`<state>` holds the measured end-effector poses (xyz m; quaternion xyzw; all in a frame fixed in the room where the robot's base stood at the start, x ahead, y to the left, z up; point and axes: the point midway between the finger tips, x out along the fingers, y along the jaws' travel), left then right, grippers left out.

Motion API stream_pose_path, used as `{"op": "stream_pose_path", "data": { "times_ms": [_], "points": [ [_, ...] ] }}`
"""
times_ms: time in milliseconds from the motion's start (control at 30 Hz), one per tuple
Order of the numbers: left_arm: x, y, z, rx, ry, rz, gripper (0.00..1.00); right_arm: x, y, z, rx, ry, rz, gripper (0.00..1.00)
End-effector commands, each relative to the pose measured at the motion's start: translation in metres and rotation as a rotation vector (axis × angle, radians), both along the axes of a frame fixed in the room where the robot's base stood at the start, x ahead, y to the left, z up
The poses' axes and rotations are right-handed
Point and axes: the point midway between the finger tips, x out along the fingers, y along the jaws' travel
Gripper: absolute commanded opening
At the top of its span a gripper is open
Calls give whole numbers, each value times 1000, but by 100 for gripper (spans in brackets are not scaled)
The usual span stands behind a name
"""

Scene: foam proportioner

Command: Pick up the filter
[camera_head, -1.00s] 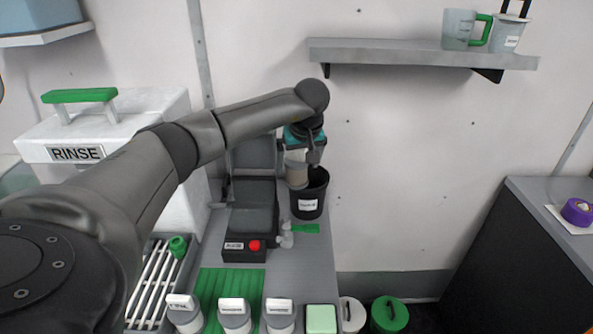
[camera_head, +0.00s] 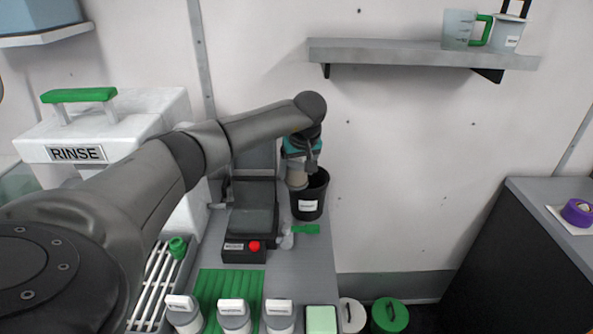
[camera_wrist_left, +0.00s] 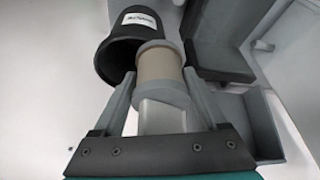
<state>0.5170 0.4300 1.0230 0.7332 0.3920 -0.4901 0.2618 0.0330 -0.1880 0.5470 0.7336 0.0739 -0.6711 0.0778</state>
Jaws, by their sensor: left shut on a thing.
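The filter (camera_head: 297,178) is a tan cylinder with grey end caps, at the left side of a black bucket's mouth. It also shows in the left wrist view (camera_wrist_left: 158,68), between the two fingers, with a pale section nearer the palm. My left gripper (camera_head: 302,166) is shut on the filter from above. In the left wrist view the gripper (camera_wrist_left: 160,88) has one finger on each side of it. The filter's far end overlaps the bucket's rim in view; I cannot tell if they touch. My right gripper is not in view.
The black bucket (camera_head: 308,203) with a white label stands beside the filter. A grey machine (camera_head: 250,220) with a red button is at its left. A green-handled valve (camera_head: 304,229) lies in front. White-capped bottles (camera_head: 234,314) line the near edge. A shelf (camera_head: 400,55) hangs above right.

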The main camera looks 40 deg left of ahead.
Motion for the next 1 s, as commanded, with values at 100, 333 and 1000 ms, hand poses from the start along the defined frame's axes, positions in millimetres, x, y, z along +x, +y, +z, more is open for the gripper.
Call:
{"op": "stream_pose_path", "data": {
  "times_ms": [100, 333, 1000],
  "points": [
    [0, 0, 0, 0, 0, 0, 32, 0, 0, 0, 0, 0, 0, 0],
    [0, 0, 1, 0, -2, 1, 10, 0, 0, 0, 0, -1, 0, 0],
    [1, 0, 91, 0, -3, 1, 10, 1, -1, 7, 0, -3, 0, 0]
  ]
}}
